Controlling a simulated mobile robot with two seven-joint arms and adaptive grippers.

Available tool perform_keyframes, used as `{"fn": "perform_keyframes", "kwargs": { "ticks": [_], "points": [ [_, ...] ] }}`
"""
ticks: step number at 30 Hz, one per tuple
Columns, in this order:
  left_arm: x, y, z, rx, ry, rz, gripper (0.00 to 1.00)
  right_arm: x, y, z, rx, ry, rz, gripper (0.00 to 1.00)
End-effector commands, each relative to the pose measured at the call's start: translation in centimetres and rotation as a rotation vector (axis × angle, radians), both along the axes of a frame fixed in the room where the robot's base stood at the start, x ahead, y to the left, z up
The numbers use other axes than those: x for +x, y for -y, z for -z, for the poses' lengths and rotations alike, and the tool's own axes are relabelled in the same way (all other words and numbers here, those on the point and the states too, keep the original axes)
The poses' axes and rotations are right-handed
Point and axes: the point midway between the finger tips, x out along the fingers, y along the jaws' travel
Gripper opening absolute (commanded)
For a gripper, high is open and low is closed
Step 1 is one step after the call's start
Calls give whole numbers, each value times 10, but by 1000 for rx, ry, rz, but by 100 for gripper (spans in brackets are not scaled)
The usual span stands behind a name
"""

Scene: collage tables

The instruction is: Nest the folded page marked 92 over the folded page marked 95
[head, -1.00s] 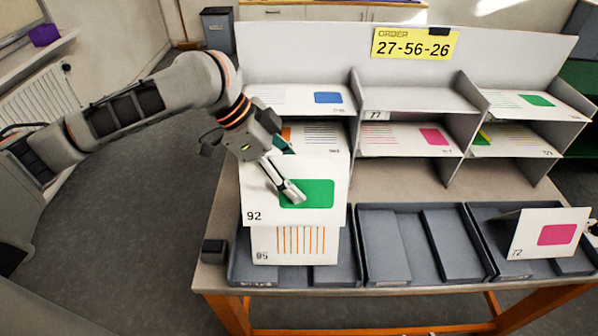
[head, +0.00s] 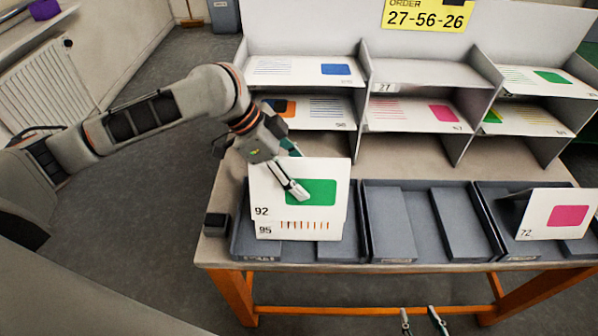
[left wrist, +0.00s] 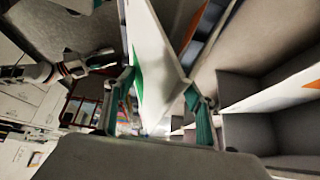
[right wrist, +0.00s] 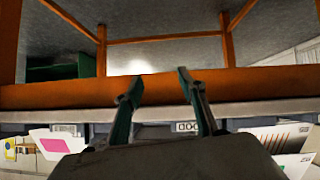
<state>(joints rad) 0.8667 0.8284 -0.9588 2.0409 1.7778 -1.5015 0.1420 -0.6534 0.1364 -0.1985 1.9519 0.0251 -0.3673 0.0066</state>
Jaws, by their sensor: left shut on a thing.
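The folded page marked 92 (head: 265,180), white with a green block, is held by my left gripper (head: 297,189). The gripper is shut on it; in the left wrist view the white page (left wrist: 160,65) runs between the fingers (left wrist: 160,105). The folded page marked 95 (head: 335,232) stands in the left tray, with only its lower strip and orange line ends showing. Page 92 hangs in front of it and hides the rest; I cannot tell whether they touch. My right gripper (head: 424,322) is open and empty, low before the table; its fingers (right wrist: 160,95) are apart.
The left tray (head: 239,240), middle tray (head: 408,253) and right tray (head: 480,205) line the table front. The middle one is empty. The page marked 72 (head: 535,213) stands in the right tray. A shelf (head: 420,72) with flat pages and an order sign (head: 428,14) stands behind.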

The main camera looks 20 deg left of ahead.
Motion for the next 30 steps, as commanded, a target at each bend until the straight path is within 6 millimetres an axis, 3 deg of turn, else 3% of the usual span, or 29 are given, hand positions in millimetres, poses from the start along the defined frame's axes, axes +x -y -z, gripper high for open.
{"fn": "perform_keyframes", "kwargs": {
  "ticks": [1,5,14,21,30],
  "points": [
    [0,0,11,0,0,1,40,1,-3,11,4,3,-3,40],
    [0,0,24,0,-2,0,40,-1,-10,26,12,2,-11,40],
    [-1,0,46,1,-5,0,40,3,-11,20,14,14,-14,40],
    [0,0,64,0,-4,0,40,1,-9,27,11,9,-13,40],
    [0,0,74,-1,-3,-1,40,-1,-8,33,7,-1,-12,40]
  ]
}}
